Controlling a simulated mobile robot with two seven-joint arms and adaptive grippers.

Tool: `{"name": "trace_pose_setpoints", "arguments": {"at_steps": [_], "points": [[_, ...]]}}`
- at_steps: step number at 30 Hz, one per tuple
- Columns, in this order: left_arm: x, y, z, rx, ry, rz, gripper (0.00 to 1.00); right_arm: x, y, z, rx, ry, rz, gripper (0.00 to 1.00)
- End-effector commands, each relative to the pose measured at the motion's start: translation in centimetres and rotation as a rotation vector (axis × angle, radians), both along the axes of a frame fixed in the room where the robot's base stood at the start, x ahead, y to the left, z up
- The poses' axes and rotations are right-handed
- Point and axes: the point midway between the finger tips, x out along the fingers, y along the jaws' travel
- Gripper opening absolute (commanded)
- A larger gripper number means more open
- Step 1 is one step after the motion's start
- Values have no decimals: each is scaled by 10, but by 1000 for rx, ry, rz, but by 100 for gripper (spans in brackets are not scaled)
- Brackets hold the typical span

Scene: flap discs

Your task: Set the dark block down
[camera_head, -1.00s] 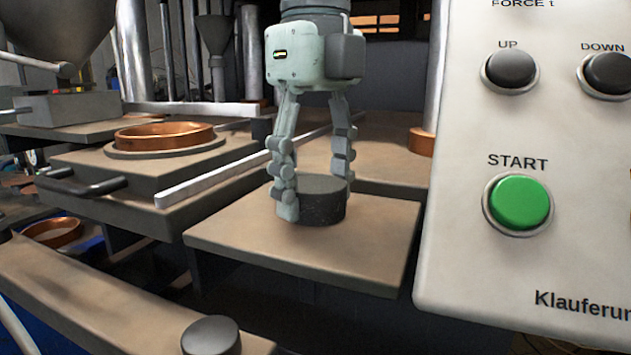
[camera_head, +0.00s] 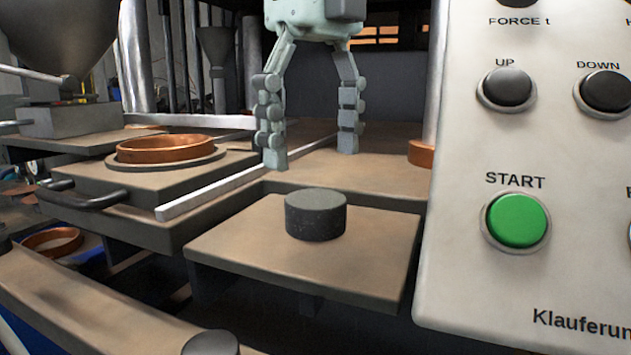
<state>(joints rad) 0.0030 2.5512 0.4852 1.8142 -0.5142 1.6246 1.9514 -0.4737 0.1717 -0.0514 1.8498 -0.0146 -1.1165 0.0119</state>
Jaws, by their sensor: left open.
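The dark block (camera_head: 316,215), a short dark grey cylinder, stands upright on the tan square plate (camera_head: 250,245) in the middle of the view. My left gripper (camera_head: 311,155) is open and empty, above and behind the block in the picture, its two fingers spread wide and clear of it. Nothing hides the block. My right gripper does not show.
A control panel (camera_head: 560,285) with a green START button (camera_head: 517,220) fills the right side. A copper ring (camera_head: 166,149) sits on a plate at left. A light bar (camera_head: 210,193) lies between the plates. Another dark cylinder (camera_head: 211,343) is at the bottom edge.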

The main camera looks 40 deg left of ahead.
Motion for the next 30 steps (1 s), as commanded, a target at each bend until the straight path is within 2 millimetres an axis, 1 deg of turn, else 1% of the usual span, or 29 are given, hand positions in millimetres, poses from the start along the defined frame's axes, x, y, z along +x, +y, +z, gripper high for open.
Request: {"name": "trace_pose_setpoints", "arguments": {"at_steps": [1, 2, 3, 6, 10, 17, 30], "points": [[1, 0, 13, -1, -4, 0, 76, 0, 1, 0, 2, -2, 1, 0], [1, 0, 19, -1, -3, -1, 76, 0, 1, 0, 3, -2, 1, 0], [1, 0, 27, -2, -2, -2, 76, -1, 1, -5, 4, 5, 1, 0], [1, 0, 43, -2, -1, -2, 76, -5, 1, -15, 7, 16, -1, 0], [0, 0, 56, -2, -1, -1, 76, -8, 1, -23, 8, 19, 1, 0], [0, 0, 60, -1, 2, -1, 76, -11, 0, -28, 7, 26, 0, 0], [0, 0, 60, -1, 1, -1, 76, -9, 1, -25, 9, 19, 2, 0]]}}
